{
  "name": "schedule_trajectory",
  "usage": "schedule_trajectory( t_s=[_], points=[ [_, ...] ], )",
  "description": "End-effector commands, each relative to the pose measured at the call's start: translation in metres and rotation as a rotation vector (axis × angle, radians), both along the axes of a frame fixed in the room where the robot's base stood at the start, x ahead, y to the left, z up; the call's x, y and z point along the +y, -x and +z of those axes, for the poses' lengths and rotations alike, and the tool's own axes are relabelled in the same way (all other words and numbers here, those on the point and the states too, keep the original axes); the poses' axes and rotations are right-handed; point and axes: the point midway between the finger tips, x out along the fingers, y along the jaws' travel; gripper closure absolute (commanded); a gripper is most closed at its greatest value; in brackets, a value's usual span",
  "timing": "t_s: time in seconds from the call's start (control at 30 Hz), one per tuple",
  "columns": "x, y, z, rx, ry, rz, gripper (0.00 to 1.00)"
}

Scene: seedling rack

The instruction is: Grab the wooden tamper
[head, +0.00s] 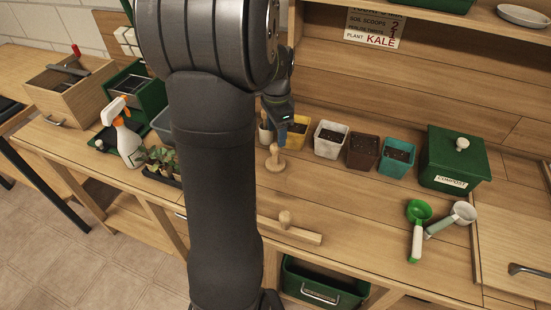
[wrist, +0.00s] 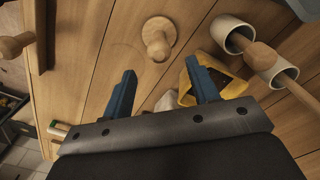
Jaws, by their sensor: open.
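The wooden tamper (head: 275,161), a round base with a knobbed handle, stands upright on the bench just in front of the row of pots. In the wrist view the tamper (wrist: 158,40) shows beyond the gap between my fingertips. My gripper (head: 282,135) is partly hidden behind my arm in the head view, above and close to the tamper. In the wrist view my gripper (wrist: 163,80) has its two blue fingers apart with nothing between them. They do not appear to touch the tamper.
A yellow pot (head: 297,134) stands close by my gripper; it also shows near the right finger (wrist: 215,75). White (head: 330,139), brown (head: 362,152) and teal (head: 397,157) pots continue rightward. A flat wooden board with a knob (head: 290,230) lies at the bench front. Scoops (head: 418,230) lie right.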

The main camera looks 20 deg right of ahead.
Motion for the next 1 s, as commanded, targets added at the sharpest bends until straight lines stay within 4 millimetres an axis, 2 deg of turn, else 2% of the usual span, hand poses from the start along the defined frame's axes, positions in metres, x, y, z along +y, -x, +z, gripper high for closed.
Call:
schedule_trajectory(
  t_s=[0.1, 0.37, 0.63, 0.73, 0.97, 1.0],
  points=[
    [0.000, 0.001, -0.021, 0.003, -0.002, 0.000, 0.46],
    [0.001, 0.001, -0.039, 0.002, -0.001, 0.000, 0.46],
    [0.004, 0.001, -0.077, 0.002, -0.001, 0.000, 0.46],
    [0.004, 0.001, -0.084, 0.001, -0.001, 0.000, 0.46],
    [0.003, 0.001, -0.084, 0.000, 0.000, 0.000, 0.46],
    [0.003, 0.001, -0.084, 0.000, 0.000, 0.000, 0.53]
  ],
)
